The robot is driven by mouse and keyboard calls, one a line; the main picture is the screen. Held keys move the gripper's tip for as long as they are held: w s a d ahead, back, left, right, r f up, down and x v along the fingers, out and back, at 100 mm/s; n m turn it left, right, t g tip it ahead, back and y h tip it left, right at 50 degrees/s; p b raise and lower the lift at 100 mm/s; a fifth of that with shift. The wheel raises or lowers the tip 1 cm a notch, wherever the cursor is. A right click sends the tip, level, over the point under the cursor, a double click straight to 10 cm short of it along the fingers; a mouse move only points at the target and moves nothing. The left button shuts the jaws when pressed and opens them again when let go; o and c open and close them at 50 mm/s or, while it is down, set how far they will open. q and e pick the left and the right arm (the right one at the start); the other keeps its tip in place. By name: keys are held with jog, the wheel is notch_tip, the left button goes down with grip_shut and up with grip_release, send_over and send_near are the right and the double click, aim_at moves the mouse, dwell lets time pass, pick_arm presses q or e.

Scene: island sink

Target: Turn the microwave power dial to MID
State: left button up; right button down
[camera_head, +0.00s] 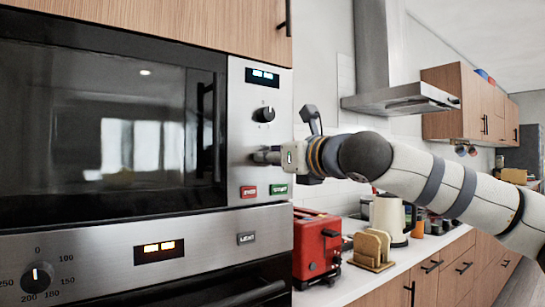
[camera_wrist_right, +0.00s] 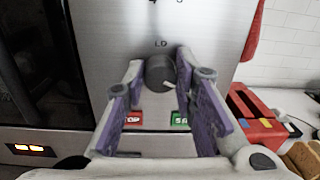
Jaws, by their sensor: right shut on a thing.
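The microwave (camera_head: 110,130) is built into the cabinet at left, with a steel control panel (camera_head: 240,150) on its right side. An upper dial (camera_head: 264,114) sits below the lit display. The lower dial (camera_wrist_right: 160,70) is dark and round, with a label that looks like LO just above it and a pale pointer mark towards its lower right. My right gripper (camera_wrist_right: 162,76) is shut on this lower dial, with a finger on each side. In the head view my right gripper (camera_head: 268,156) covers most of that dial. My left gripper is not in view.
Red stop (camera_head: 248,191) and green start (camera_head: 278,189) buttons sit just below the gripper. The oven panel with a dial (camera_head: 37,277) is lower left. A red toaster (camera_head: 317,245), a wooden rack (camera_head: 372,249) and a kettle (camera_head: 390,218) stand on the counter below my arm.

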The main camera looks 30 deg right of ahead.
jog(key=n, duration=1)
jog(key=shift+a+f, duration=0.1)
jog(key=shift+n, duration=0.4)
jog(key=c, duration=1.3)
grip_release()
jog(key=s, duration=1.2)
jog(key=shift+d+f, duration=0.25)
jog(key=shift+d, duration=0.1)
